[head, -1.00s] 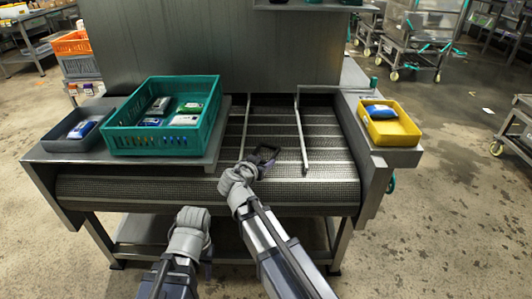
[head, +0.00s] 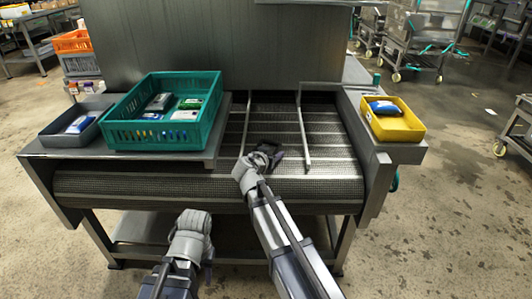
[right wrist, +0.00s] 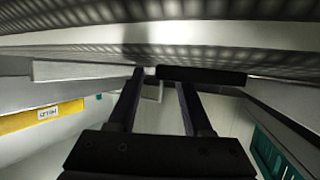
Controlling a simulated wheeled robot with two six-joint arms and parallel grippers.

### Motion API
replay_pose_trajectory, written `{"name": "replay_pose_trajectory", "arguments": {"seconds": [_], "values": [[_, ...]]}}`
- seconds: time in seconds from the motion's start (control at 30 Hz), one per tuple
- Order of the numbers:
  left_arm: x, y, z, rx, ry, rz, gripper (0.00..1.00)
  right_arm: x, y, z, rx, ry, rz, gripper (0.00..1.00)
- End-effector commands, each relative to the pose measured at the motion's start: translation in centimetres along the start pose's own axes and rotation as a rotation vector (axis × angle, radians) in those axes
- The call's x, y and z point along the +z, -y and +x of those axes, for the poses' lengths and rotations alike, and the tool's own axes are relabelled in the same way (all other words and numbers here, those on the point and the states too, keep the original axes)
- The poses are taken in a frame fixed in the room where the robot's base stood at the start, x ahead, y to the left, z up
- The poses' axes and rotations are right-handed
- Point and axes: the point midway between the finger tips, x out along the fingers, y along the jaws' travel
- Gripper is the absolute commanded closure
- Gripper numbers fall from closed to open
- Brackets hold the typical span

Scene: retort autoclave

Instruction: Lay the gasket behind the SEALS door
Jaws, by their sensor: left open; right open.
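I see no gasket and no door marked SEALS in either view. My right gripper (head: 268,156) is open and empty over the mesh conveyor belt (head: 318,160), between the two metal guide rails. In the right wrist view its two dark fingers (right wrist: 161,78) stand apart with nothing between them. My left gripper (head: 207,264) is low in front of the conveyor, mostly hidden behind its own grey wrist. It is open, and I see nothing held in it.
A teal crate (head: 155,137) with several packs and a grey tray (head: 58,141) stand on the left ledge. A yellow tray (head: 397,127) with a blue pack stands on the right ledge. A tall steel panel (head: 215,50) rises behind. Open floor lies to the right.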

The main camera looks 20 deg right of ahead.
Motion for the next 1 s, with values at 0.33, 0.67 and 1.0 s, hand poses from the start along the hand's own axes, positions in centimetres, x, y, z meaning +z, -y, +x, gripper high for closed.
{"name": "replay_pose_trajectory", "arguments": {"seconds": [0.33,0.67,1.0], "values": [[0.00,0.00,-0.03,0.000,0.000,0.000,0.56,-0.01,0.00,-0.06,0.000,0.000,0.000,0.84],[0.00,0.00,-0.03,0.000,0.000,0.000,0.56,-0.01,0.00,-0.06,0.000,0.000,0.000,1.00],[0.00,0.00,-0.03,0.000,0.000,0.000,0.56,-0.01,0.00,-0.06,0.000,0.000,0.000,1.00]]}}
